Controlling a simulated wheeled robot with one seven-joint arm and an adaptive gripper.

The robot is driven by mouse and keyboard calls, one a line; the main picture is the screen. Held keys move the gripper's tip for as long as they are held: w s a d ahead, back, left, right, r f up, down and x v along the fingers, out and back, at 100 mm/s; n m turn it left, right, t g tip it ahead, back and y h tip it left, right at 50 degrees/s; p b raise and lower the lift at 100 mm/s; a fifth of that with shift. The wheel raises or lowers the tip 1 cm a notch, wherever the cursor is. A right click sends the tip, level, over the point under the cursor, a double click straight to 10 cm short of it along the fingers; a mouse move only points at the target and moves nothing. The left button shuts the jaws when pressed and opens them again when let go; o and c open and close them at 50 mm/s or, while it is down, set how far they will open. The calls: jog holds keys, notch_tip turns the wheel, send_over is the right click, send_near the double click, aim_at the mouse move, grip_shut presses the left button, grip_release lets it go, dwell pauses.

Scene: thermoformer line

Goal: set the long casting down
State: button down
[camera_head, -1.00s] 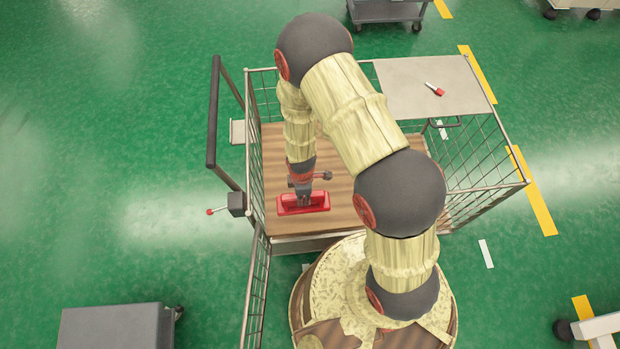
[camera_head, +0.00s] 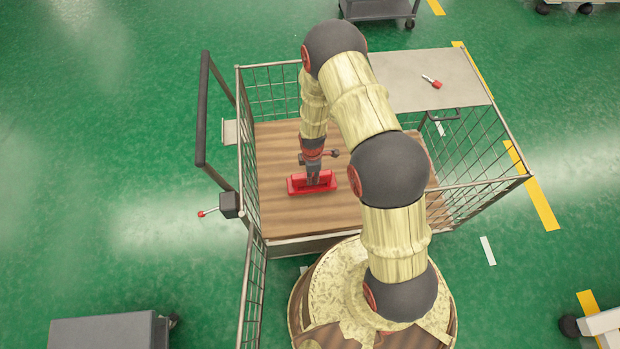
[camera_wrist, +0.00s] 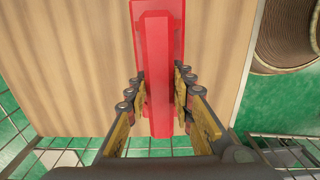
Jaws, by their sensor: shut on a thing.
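The long casting is a red bar with a raised rib on a flat base; it shows in the head view (camera_head: 298,185) and in the wrist view (camera_wrist: 157,60). My gripper (camera_head: 313,180) points down inside the wire cart, over its wooden floor (camera_head: 275,215). In the wrist view my gripper's fingers (camera_wrist: 158,95) are shut on both sides of the casting's rib. The casting looks level. I cannot tell whether its underside touches the boards or hangs just above them.
Wire mesh walls (camera_head: 480,150) and a black push handle (camera_head: 203,110) bound the cart. A grey shelf (camera_head: 400,85) at the back right bears a small red-tipped tool (camera_head: 431,82). The cart's floor is bare around the casting. A grey cart (camera_head: 110,332) stands at lower left.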

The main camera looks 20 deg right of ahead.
jog(key=shift+w+d+f, duration=0.3)
jog(key=shift+w+f, duration=0.05)
jog(key=shift+f, duration=0.1)
jog(key=shift+f+b, duration=1.05)
jog(key=shift+f, duration=0.45)
jog(key=c, duration=1.5)
grip_release()
jog(key=shift+f, duration=0.1)
jog(key=shift+c, duration=0.2)
